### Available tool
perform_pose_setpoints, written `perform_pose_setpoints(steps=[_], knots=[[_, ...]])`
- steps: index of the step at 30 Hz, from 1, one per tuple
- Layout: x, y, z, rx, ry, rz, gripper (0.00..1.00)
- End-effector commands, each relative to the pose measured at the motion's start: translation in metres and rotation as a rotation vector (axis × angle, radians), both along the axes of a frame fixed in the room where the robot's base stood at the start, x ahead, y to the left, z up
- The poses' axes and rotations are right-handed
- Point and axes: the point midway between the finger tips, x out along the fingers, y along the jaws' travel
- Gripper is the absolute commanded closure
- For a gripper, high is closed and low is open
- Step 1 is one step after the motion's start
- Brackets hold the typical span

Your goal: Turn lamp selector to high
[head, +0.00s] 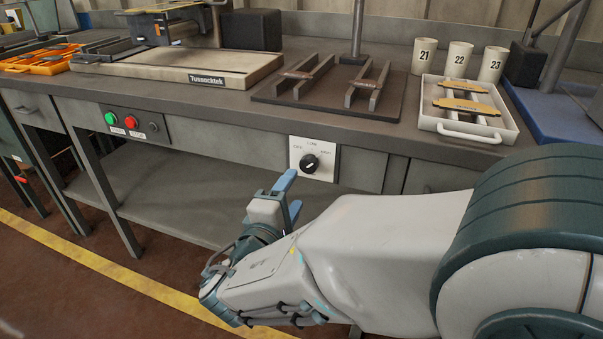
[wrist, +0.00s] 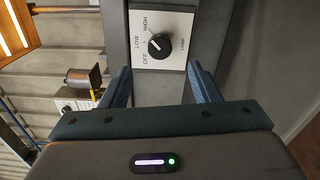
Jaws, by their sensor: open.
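The lamp selector is a round black knob (head: 310,162) on a white plate (head: 327,167) set in the bench's front, marked OFF, LOW and HIGH. In the wrist view the knob (wrist: 158,46) shows sideways, with HIGH at upper left, LOW at left and OFF at lower left. A small pale mark is on the knob, but I cannot tell surely which label it points to. My gripper (head: 290,196) is open and empty, in front of and slightly below the plate. In the wrist view the blue fingers (wrist: 162,78) stand apart, short of the knob and not touching it.
A panel with green and red buttons (head: 131,122) is on the bench front at left. A white tray (head: 428,122) with brake shoes, numbered cups (head: 457,60) and a dark fixture plate (head: 265,93) stand on top. The space before the selector is clear.

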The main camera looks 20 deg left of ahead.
Motion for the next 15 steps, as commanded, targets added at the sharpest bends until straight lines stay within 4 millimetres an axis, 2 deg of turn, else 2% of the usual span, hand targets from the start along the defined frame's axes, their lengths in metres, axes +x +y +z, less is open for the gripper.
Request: perform_pose_setpoints(steps=[1, 6, 10, 15], knots=[[-0.011, 0.002, 0.002, -0.001, 0.001, 0.004, 0.44], [-0.037, 0.003, 0.001, -0.001, 0.001, 0.002, 0.44], [-0.046, 0.004, 0.0, -0.001, 0.001, 0.002, 0.44], [-0.049, 0.004, -0.001, 0.0, 0.001, -0.001, 0.44]])
